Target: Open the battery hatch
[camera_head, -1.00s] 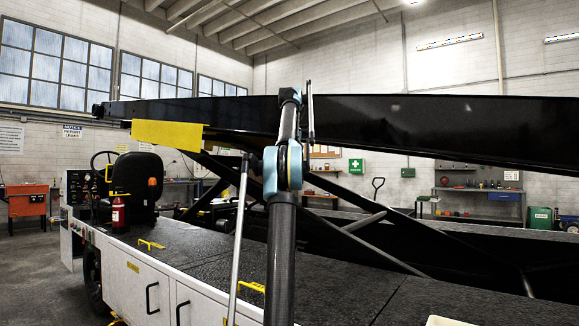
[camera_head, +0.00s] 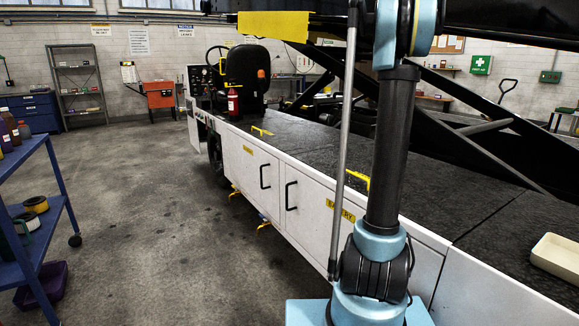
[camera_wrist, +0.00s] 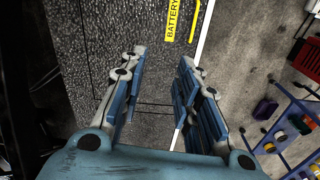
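The battery hatch looks like a dark textured panel in the loader's deck, and it lies shut. In the wrist view a yellow BATTERY label (camera_wrist: 173,18) and a yellow bar-like handle (camera_wrist: 195,20) lie near the deck's white edge. The handle (camera_head: 357,179) also shows in the head view, partly behind my arm. Another BATTERY label (camera_head: 340,210) is on the white side below. My gripper (camera_wrist: 161,57) is open and empty above the deck, its fingers pointing toward the label and handle but apart from them. The gripper is out of the head view.
White side doors (camera_head: 251,171) with black handles are shut. A beige tray (camera_head: 557,258) sits on the deck at right. A blue cart (camera_head: 30,235) with cans stands at left, beside a purple bin (camera_head: 42,286). The floor (camera_head: 150,220) between cart and loader is clear.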

